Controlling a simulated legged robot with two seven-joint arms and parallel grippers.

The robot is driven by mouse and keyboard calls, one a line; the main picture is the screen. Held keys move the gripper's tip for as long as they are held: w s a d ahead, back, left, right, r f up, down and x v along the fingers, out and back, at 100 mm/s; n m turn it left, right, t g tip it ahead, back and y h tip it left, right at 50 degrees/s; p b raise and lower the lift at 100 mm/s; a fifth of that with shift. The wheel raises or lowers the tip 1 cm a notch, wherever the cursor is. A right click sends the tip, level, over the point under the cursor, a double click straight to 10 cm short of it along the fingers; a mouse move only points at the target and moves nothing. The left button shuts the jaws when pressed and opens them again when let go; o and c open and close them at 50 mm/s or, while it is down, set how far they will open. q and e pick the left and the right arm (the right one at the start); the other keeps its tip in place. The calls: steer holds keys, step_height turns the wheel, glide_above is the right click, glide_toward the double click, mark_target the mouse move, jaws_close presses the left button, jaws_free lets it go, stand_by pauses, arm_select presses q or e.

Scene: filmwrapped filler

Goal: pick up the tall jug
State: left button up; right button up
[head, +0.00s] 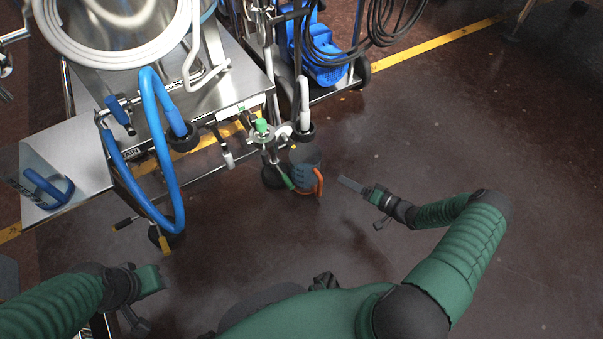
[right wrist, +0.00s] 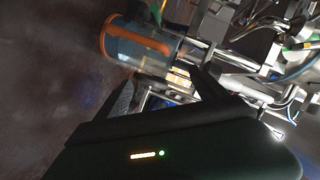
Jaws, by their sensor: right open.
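A grey, see-through jug (head: 304,165) with an orange handle on its right stands by the front right of the steel machine. In the right wrist view this jug (right wrist: 143,45) shows tilted, at the upper middle, beyond the dark fingers. My right gripper (head: 350,184) is open and empty, a short way right of the orange handle and apart from it. Another clear jug (head: 35,172) with a blue handle is on the steel shelf at the left. I cannot tell from above which jug is taller. My left gripper (head: 150,280) is low at the left, its jaws unclear.
The steel machine (head: 140,150), with a blue hose (head: 165,165) and a pale hose, fills the upper left. Valves and a green-capped fitting (head: 261,126) stand close to the orange-handled jug. A blue unit (head: 322,55) is behind. The dark floor (head: 480,130) at the right is clear.

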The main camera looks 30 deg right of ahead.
arm_select(q)
steer(key=s+b+x, duration=0.2)
steer(key=b+x, duration=0.5)
steer(key=x, duration=0.1)
steer(key=shift+f, duration=0.5)
arm_select(e)
steer(key=a+x, duration=0.1)
steer(key=x, duration=1.1)
steer(key=shift+s+a, duration=0.3)
steer(key=shift+s, duration=0.05)
steer(key=shift+r, duration=0.15)
steer(key=c, duration=1.7)
arm_select(q)
steer(key=shift+a, duration=0.15)
arm_select(e)
steer(key=shift+s, duration=0.1)
jaws_close()
